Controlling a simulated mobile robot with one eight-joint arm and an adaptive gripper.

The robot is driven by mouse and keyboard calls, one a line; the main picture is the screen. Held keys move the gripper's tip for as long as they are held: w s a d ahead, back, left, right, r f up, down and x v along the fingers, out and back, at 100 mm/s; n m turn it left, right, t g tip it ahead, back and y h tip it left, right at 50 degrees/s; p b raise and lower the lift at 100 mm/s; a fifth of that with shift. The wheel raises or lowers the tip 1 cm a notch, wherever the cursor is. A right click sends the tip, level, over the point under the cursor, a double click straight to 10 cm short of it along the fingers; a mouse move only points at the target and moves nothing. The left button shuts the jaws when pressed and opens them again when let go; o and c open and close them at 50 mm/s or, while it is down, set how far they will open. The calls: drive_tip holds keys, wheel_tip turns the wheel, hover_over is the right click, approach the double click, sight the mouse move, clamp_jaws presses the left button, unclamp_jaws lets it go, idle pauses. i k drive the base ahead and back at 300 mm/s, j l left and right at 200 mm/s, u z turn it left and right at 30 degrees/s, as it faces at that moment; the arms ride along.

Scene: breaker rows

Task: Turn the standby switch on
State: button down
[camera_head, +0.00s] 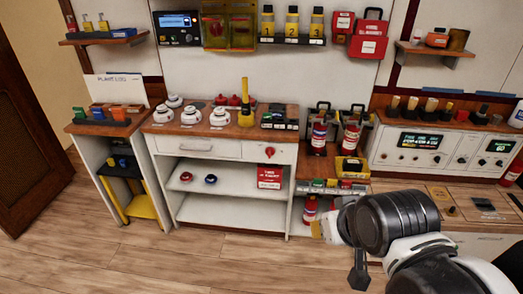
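No switch with a readable standby label shows, so I cannot tell which one it is. A white control panel (440,150) at the right has two lit screens and several dark knobs. A black unit with a blue screen (178,28) hangs on the back wall at upper left, with small buttons. A red knob (269,152) sits on the front of the white cabinet. My gripper (343,245) is at lower right, in front of the low shelf and left of the panel. It seems to touch nothing; its fingers are partly hidden by my arm.
A white cabinet (222,215) with a wooden top carries several round white and red pieces. Red fire extinguishers (318,138) stand beside it. A small side table (95,170) is at left. The wooden floor (190,265) in front is clear.

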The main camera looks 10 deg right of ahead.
sight(270, 151)
drive_tip(key=i+j, duration=0.15)
drive_tip(key=j, duration=0.25)
drive_tip(key=i+j, duration=0.15)
drive_tip(key=j, duration=0.25)
drive_tip(key=i+j, duration=0.15)
drive_tip(key=j, duration=0.2)
